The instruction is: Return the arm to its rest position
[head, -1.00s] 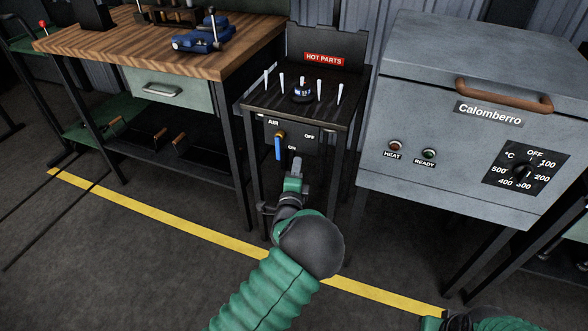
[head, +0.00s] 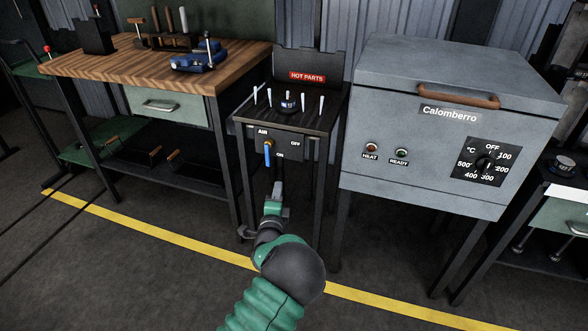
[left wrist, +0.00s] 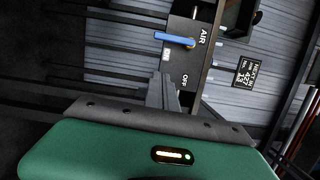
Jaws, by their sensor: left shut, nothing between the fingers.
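My left gripper (head: 277,188) is shut and empty in front of the hot parts stand, below the air valve panel. Its closed fingers also show in the left wrist view (left wrist: 161,92). The blue air valve handle (head: 268,154) hangs down on the panel, its lower end towards the ON mark. In the left wrist view the handle (left wrist: 174,39) lies past the fingertips, with a gap between them. My right gripper is not in view.
The stand (head: 318,124) carries several white pegs and a small dark part. The Calomberro oven (head: 420,150) stands to its right. A wooden workbench (head: 120,68) with a blue vise (head: 200,56) is on the left. A yellow line (head: 150,231) crosses the open floor.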

